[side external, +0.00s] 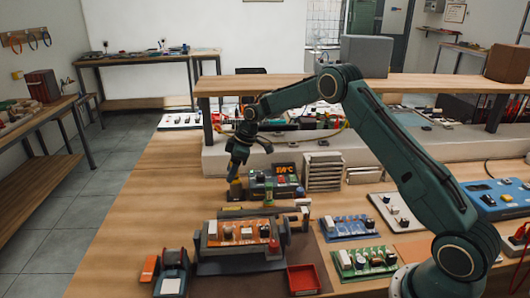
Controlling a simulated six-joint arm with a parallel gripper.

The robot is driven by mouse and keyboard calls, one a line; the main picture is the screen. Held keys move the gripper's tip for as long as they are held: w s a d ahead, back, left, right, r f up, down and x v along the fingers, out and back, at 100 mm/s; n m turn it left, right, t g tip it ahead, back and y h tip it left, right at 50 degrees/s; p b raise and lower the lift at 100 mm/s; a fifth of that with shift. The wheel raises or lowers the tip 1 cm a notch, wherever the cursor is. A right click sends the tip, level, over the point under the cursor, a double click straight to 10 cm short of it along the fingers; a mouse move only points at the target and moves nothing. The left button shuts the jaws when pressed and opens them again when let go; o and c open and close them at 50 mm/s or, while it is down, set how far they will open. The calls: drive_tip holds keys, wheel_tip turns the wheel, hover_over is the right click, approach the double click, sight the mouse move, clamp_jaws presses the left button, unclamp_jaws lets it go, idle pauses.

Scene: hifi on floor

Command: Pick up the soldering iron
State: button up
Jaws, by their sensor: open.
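My gripper (248,158) is open at the end of my green arm and points down over the far part of the wooden bench. The iron's tip is not visible.
An orange circuit board (238,231) sits in a grey fixture in front. A red tray (303,279), a blue board (345,228) and a green board (365,262) lie nearby. A raised wooden shelf (270,84) spans behind my gripper. The bench's left part is clear.

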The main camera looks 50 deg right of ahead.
drive_tip(key=c, duration=1)
drive_tip(key=shift+o, duration=0.2)
drive_tip(key=shift+r, duration=0.2)
wheel_tip(320, 180, up, 10)
drive_tip(key=shift+f, duration=0.15)
idle(0.3)
drive_tip(key=shift+s+a, duration=0.25)
drive_tip(key=shift+a, duration=0.15)
drive_tip(key=s+a+r+n, duration=0.1)
drive_tip(key=s+a+n, duration=0.1)
drive_tip(key=s+a, duration=0.6)
drive_tip(key=s+a+r+n+g+y, duration=0.1)
drive_tip(key=s+a+r+n, duration=0.1)
drive_tip(key=s+a, duration=0.5)
drive_tip(key=s, duration=0.3)
drive_tip(key=shift+s+a+r+n, duration=0.2)
drive_tip(key=shift+a+n, duration=0.1)
drive_tip(key=shift+a, duration=0.1)
